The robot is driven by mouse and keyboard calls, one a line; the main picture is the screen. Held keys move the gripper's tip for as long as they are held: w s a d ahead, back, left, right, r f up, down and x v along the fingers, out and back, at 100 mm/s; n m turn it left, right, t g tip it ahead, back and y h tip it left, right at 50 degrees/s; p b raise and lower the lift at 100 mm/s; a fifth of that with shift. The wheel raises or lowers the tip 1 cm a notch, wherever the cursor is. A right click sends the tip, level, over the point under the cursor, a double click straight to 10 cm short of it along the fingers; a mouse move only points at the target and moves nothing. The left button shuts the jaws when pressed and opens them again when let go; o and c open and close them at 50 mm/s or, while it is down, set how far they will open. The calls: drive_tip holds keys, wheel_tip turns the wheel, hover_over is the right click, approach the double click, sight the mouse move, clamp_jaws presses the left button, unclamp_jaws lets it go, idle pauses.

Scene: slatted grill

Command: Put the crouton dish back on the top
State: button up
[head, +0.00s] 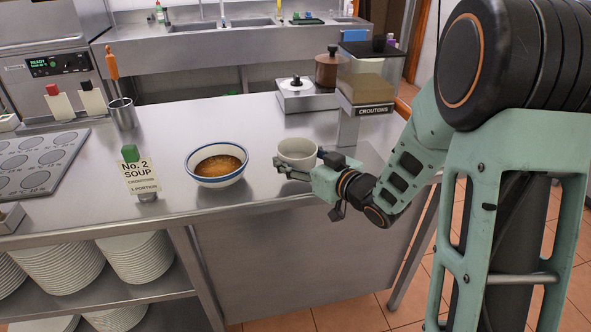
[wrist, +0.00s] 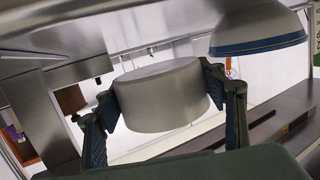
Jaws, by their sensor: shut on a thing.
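The crouton dish (head: 298,151) is a small pale round cup near the counter's front edge, right of the soup bowl. My gripper (head: 300,169) is shut on it, one finger on each side. In the wrist view, which looks upside down, the dish (wrist: 163,98) sits between my finger pads and its base shows. I cannot tell its exact height over the counter (head: 255,118). The crouton dispenser (head: 368,90), labelled CROUTONS, stands behind and right of the dish, on a steel post.
A blue-rimmed bowl of soup (head: 215,165) stands left of the dish; it also shows in the wrist view (wrist: 258,28). A soup order card (head: 140,178) stands further left. Clear counter lies between.

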drive_tip(key=shift+w+a+f, duration=0.3)
drive_tip(key=shift+w+f, duration=0.15)
drive_tip(key=shift+f, duration=0.25)
drive_tip(key=shift+f+b, duration=0.35)
drive_tip(key=shift+f, duration=1.05)
drive_tip(key=shift+f, duration=0.25)
drive_tip(key=o, duration=1.2)
drive_tip(key=shift+o, duration=0.2)
drive_tip(key=shift+r, duration=0.2)
drive_tip(key=v, duration=1.2)
